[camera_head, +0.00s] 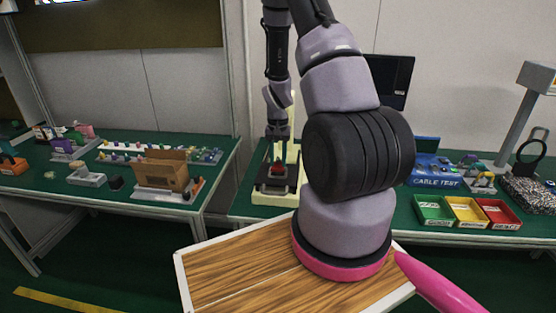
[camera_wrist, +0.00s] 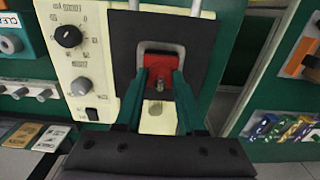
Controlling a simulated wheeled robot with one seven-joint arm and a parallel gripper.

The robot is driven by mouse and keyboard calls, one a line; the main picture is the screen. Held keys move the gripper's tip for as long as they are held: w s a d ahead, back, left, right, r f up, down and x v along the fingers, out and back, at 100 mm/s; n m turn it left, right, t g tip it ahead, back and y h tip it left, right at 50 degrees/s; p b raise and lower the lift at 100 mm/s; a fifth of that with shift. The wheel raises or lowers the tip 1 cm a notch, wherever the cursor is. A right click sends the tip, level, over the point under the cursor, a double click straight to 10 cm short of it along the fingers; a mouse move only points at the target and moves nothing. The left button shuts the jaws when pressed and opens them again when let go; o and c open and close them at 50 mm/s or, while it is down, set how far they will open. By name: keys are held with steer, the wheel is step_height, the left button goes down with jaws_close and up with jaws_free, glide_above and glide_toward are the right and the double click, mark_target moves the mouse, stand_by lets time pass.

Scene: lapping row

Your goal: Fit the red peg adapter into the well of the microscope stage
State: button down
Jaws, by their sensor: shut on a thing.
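The red peg adapter (camera_wrist: 160,64) is held between the two green fingers of my gripper (camera_wrist: 161,80) in the wrist view. A small metal peg shows at its near side. The microscope stage (camera_wrist: 122,50) is a black plate with a light-rimmed well (camera_wrist: 160,45). The adapter is over or in this well; I cannot tell how deep it sits. In the head view my gripper (camera_head: 278,155) points down over the black stage (camera_head: 277,188), with the red adapter (camera_head: 278,168) at its tip. My fingers hide part of the well.
The cream microscope base (camera_wrist: 85,90) with a black knob (camera_wrist: 68,36) and a switch lies left of the stage. Green, yellow and red bins (camera_head: 466,211) stand to the right on the bench. A cardboard box (camera_head: 160,172) is on the left bench.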

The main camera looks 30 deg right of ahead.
steer(key=shift+f, duration=1)
steer(key=shift+c, duration=2.2)
jaws_free()
step_height(320, 180, up, 11)
steer(key=shift+f, duration=0.1)
